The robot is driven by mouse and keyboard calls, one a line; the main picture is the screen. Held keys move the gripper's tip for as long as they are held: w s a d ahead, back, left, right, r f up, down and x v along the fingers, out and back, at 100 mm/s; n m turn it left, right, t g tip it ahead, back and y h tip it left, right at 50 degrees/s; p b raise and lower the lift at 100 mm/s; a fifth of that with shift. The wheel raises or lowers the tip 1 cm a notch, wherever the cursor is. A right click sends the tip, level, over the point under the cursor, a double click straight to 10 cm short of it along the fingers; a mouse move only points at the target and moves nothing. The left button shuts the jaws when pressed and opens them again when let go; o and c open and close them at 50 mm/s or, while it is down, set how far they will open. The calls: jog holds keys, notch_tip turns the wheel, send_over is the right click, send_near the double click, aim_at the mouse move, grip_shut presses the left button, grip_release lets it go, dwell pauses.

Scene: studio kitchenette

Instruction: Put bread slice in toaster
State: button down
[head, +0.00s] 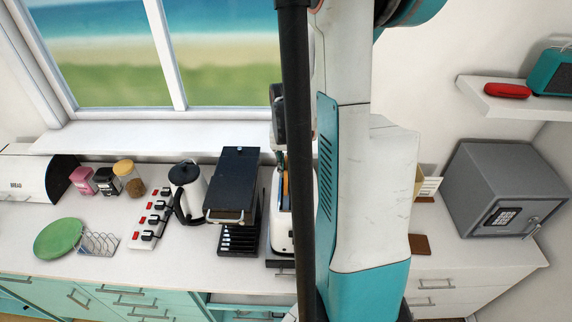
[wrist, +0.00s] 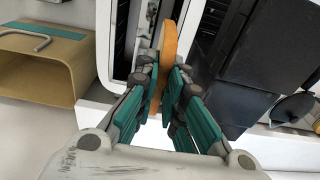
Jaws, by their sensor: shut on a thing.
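The white toaster (head: 281,243) stands on the counter in the head view, mostly hidden behind my arm. In the wrist view its white casing (wrist: 104,45) and dark slot openings lie just beyond my fingers. My gripper (wrist: 162,88) is shut on the bread slice (wrist: 168,50), an orange-brown slice seen edge-on between the teal fingers. The slice is upright, and its far end overlaps the toaster's slot area; how deep it sits I cannot tell. In the head view a small orange strip of the slice (head: 285,188) shows at the toaster.
A black appliance (head: 234,180) and a black rack (head: 240,236) stand close left of the toaster. Farther left are a kettle (head: 188,190), a power strip (head: 151,219), a toast rack (head: 97,242) and a green plate (head: 58,238). A grey safe (head: 505,190) stands at the right.

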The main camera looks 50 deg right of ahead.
jog(key=shift+f+b, duration=2.75)
jog(key=shift+f, duration=0.25)
jog(key=c, duration=1.1)
grip_release()
jog(key=shift+r, duration=0.15)
jog(key=shift+r+p, duration=2.2)
jog(key=shift+r, duration=1.2)
